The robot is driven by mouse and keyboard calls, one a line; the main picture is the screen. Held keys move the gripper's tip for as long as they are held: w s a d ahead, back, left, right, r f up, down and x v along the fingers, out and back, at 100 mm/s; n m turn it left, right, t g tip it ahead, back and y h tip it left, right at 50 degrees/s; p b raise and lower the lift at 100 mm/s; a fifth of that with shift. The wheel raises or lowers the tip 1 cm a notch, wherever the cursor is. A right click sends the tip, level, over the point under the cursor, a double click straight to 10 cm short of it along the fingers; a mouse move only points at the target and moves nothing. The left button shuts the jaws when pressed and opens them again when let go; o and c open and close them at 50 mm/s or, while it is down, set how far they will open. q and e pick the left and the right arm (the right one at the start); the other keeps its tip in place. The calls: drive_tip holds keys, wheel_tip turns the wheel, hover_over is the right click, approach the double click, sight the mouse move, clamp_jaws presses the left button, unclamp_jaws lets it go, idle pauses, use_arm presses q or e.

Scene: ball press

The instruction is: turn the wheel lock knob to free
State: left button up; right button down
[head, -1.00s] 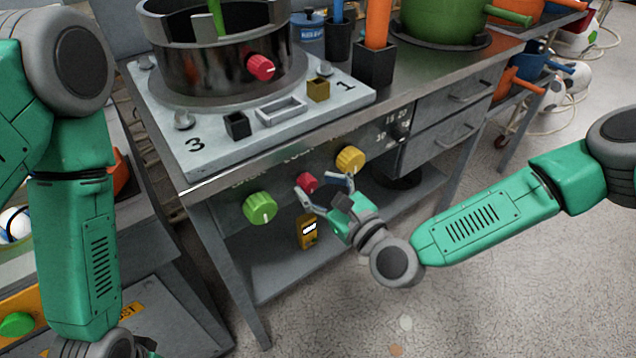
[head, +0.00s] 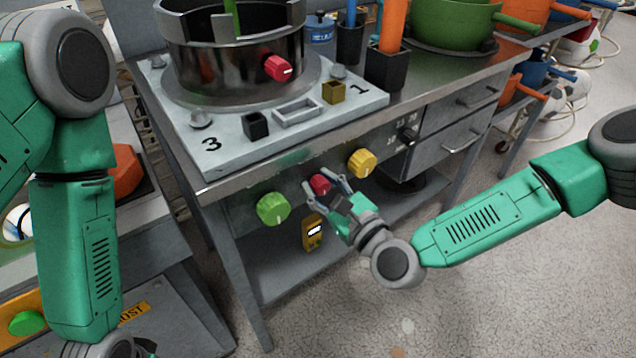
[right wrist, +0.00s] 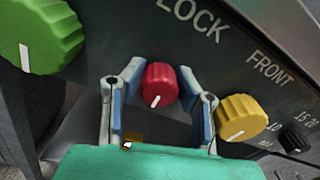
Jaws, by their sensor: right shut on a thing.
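The wheel lock knob is the red knob (head: 320,184) on the front panel under the table top, between a green knob and a yellow knob. In the right wrist view the red knob (right wrist: 159,84) sits below the word LOCK, and its white mark points down and slightly left. My right gripper (head: 323,183) is shut on it, with one finger on each side; both fingers also show in the right wrist view (right wrist: 160,95). My left arm comes down the left edge of the head view, and its gripper fingers are out of sight.
The green knob (head: 273,209) and yellow knob (head: 362,163) are close on either side. A yellow device (head: 313,232) with a lit display is below. The black drum (head: 235,60) with another red knob (head: 279,67) stands on a light plate (head: 225,150) above.

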drive_tip(key=shift+s+d+f+n, duration=0.1)
drive_tip(key=shift+s+f+n, duration=0.1)
drive_tip(key=shift+f+n, duration=0.3)
drive_tip(key=shift+r+n, duration=0.1)
drive_tip(key=shift+n, duration=0.8)
drive_tip(key=n, duration=0.5)
drive_tip(key=shift+s, duration=0.1)
drive_tip(key=n, duration=0.5)
drive_tip(key=shift+f+n+p, duration=0.2)
drive_tip(key=shift+n+p, duration=0.25)
drive_tip(key=shift+n, duration=1.75)
drive_tip(key=c, duration=1.2)
unclamp_jaws()
drive_tip(key=shift+d+r, duration=0.1)
drive_tip(key=shift+r, duration=0.1)
drive_tip(key=shift+d, duration=0.1)
